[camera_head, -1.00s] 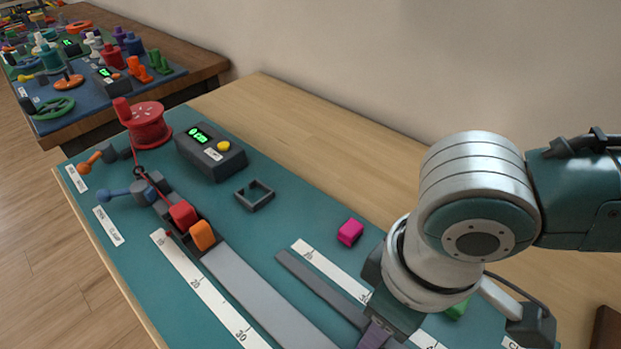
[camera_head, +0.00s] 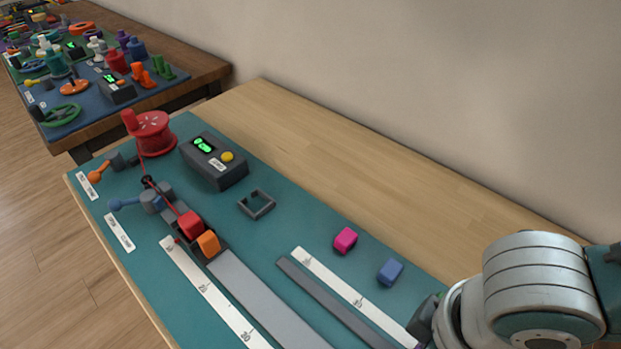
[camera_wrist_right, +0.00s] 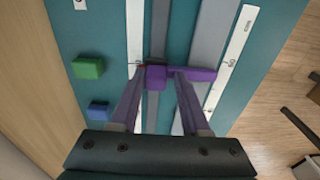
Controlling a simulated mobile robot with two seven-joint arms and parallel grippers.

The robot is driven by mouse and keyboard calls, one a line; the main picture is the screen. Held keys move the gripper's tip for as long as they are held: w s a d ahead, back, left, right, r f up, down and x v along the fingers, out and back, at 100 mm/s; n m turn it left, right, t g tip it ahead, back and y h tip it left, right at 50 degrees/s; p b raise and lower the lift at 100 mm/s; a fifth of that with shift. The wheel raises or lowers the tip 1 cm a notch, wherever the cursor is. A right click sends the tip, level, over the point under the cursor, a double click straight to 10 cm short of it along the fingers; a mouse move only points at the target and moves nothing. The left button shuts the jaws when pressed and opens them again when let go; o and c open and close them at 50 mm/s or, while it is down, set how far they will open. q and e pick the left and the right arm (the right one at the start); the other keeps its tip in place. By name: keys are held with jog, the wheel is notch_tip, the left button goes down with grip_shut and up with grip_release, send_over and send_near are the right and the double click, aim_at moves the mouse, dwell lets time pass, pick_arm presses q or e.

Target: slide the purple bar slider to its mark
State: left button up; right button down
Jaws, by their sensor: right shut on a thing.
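The purple bar slider (camera_wrist_right: 157,78) shows in the right wrist view, a block on the narrow dark rail (camera_wrist_right: 157,30) with an arm reaching right across the wide grey strip. My right gripper (camera_wrist_right: 157,75) is shut on the block, with a purple-looking finger on each side. A white scale (camera_head: 355,293) lies beside the rail. I cannot make out which marking is the slider's mark. My left gripper is in neither current view.
A pink block (camera_head: 345,240) and a blue block (camera_head: 390,271) lie beyond the scale. A green block (camera_wrist_right: 88,67) shows in the wrist view. A red spool (camera_head: 152,134), a display box (camera_head: 214,161) and red and orange blocks (camera_head: 208,243) stand at the board's far left end.

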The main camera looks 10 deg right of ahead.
jog(key=d+f, duration=0.1)
jog(key=s+d+f+h, duration=0.1)
jog(key=shift+s+d, duration=0.25)
jog(key=shift+d, duration=0.1)
jog(key=c, duration=0.8)
grip_release()
jog(key=shift+o, duration=0.8)
jog(key=shift+w+d, duration=0.15)
pick_arm(q)
jog(key=shift+f, duration=0.35)
pick_arm(e)
jog(key=r+p, duration=0.4)
jog(key=p, duration=0.1)
jog(key=a+r+p, duration=0.1)
jog(key=r+p, duration=0.1)
jog(key=r, duration=0.1)
jog(key=shift+s, duration=0.3)
pick_arm(q)
notch_tip(320, 180, up, 8)
jog(key=p, duration=0.1)
jog(key=shift+s+r, duration=0.15)
jog(key=shift+s, duration=0.15)
pick_arm(e)
jog(key=shift+w+r, duration=0.1)
jog(key=shift+r, duration=0.2)
pick_arm(q)
jog(key=shift+a, duration=0.15)
pick_arm(e)
jog(key=shift+a, duration=0.1)
